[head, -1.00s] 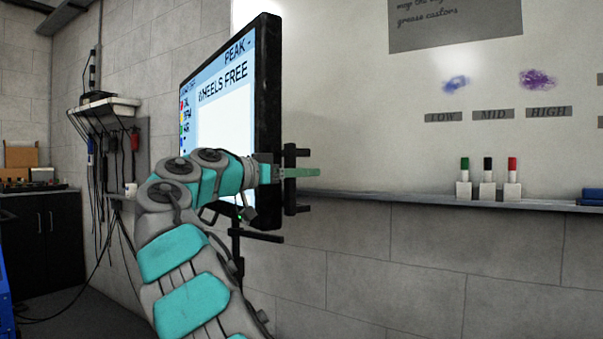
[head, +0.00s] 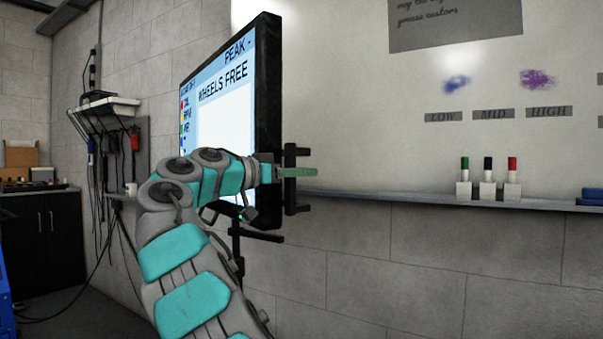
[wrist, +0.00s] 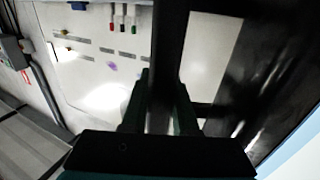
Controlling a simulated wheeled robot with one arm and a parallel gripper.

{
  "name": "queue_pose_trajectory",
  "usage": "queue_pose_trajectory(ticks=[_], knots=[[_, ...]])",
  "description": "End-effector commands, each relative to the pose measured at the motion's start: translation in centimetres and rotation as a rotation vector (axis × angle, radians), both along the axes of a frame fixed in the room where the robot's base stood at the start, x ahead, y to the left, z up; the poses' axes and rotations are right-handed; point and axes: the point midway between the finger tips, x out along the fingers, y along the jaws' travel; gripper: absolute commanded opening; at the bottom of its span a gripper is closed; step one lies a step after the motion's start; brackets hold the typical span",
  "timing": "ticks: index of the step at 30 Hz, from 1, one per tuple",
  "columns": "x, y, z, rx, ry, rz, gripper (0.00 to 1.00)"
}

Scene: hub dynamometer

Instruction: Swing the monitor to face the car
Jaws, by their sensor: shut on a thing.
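The monitor (head: 228,110) stands on a dark stand (head: 237,245) in the middle of the head view. Its lit screen faces left and towards me and reads "PEAK" and "WHEELS FREE". A black handle (head: 290,180) stands out at its right edge. My gripper (head: 290,172) is at this handle, partly hidden behind the monitor's edge and my wrist. In the wrist view my gripper (wrist: 160,110) has its fingers on both sides of a dark upright bar (wrist: 168,60), shut on it. The monitor's back and the stand's foot are hidden.
A whiteboard (head: 380,90) hangs on the wall behind, with a ledge (head: 400,198) bearing markers (head: 488,178). A wall shelf (head: 112,106) with hanging cables is at left. A dark cabinet (head: 45,235) stands at far left.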

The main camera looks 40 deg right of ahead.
Motion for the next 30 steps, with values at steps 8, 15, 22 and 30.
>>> queue_pose_trajectory(ticks=[8,15,22,30], knots=[[0.0,0.0,0.0,-0.001,0.0,0.001,0.0],[0.0,0.0,0.0,-0.001,0.001,0.001,0.0],[0.0,0.0,0.0,-0.001,0.001,0.001,0.0],[0.0,-1.1,-0.3,0.002,0.001,0.021,0.0]])
